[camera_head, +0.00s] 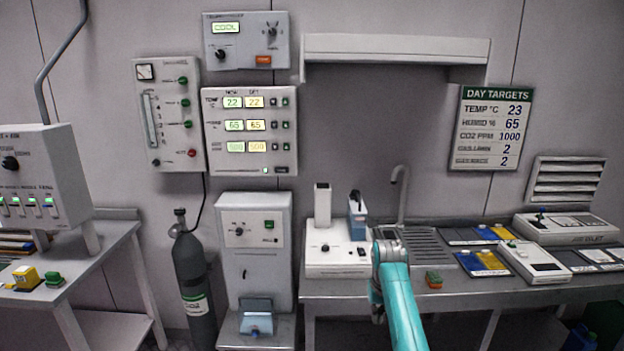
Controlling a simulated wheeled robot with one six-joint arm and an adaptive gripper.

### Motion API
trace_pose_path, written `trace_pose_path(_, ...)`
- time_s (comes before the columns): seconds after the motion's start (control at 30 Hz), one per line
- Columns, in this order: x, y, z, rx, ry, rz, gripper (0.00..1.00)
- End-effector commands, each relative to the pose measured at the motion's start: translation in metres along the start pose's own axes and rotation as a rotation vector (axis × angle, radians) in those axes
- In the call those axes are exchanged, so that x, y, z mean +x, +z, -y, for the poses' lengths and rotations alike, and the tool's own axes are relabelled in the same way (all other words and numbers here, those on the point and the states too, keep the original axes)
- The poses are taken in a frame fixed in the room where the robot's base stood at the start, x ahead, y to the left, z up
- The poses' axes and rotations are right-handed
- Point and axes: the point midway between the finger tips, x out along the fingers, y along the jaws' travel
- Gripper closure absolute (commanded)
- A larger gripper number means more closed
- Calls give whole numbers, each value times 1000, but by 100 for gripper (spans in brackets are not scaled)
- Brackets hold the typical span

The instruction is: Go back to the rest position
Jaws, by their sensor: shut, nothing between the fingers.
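My teal arm rises from the bottom edge, right of centre, to a grey joint in front of the bench. The fingers of my gripper do not show; they are hidden behind the arm or out of the picture. I see nothing carried by the arm.
A steel bench (340,287) with a sink tap (400,180), a white device (335,262) and blue-and-yellow trays (482,262) stands behind my arm. A grey gas cylinder (193,285) and a white dispenser cabinet (256,262) stand left of it. A side table (100,262) is at far left.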

Motion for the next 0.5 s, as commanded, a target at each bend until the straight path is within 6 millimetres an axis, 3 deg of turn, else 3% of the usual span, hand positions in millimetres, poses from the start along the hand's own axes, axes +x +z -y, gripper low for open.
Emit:
trace_pose_path(0.3,112,58,0,0,0,-125,100)
trace_pose_path(0.5,169,107,0,0,0,-219,100)
